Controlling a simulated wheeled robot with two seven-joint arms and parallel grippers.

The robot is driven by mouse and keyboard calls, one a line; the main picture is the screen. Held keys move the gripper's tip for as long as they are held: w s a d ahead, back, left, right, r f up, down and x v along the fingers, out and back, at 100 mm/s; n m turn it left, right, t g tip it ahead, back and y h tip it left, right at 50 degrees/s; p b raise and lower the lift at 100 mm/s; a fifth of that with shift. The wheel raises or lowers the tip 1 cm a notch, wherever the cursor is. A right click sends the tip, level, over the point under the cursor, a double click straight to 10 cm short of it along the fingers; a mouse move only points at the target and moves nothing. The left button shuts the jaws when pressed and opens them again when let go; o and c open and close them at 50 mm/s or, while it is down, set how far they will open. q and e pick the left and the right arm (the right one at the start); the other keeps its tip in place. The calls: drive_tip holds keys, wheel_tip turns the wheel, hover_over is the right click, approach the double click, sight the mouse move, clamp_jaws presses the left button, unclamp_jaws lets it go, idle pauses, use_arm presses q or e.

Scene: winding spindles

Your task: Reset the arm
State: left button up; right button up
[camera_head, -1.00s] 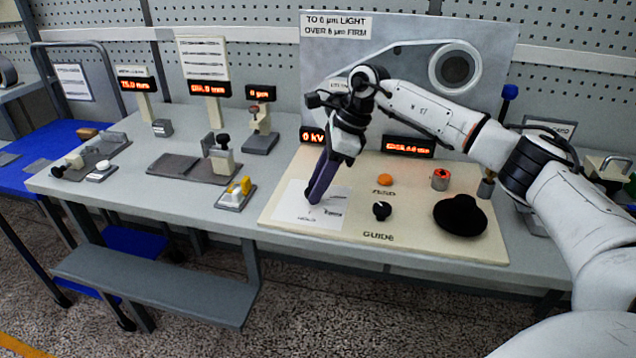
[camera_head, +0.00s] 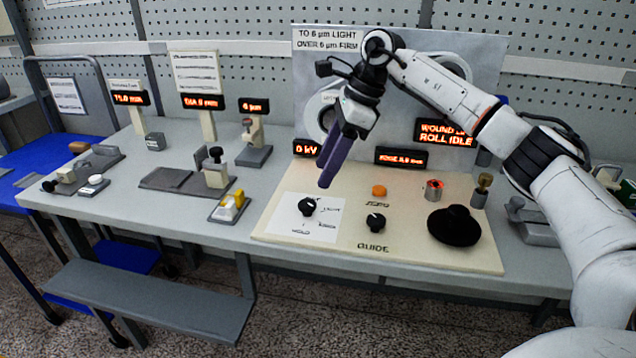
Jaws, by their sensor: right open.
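My right arm comes in from the right and reaches over the cream panel (camera_head: 410,250). My right gripper (camera_head: 324,178) is raised above the panel, its dark fingers parted and pointing down and left. It holds nothing. Below it, apart from it, a black knob (camera_head: 307,206) stands on a white label marked LIGHT, HOLD and a third word. My left gripper is not in view.
The panel also carries a second black knob (camera_head: 375,221), an orange button (camera_head: 379,190), a red-topped part (camera_head: 434,190) and a black domed disc (camera_head: 454,226). Behind stands a grey board (camera_head: 480,50) with red displays.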

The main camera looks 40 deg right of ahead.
drive_tip(key=shift+v, duration=1)
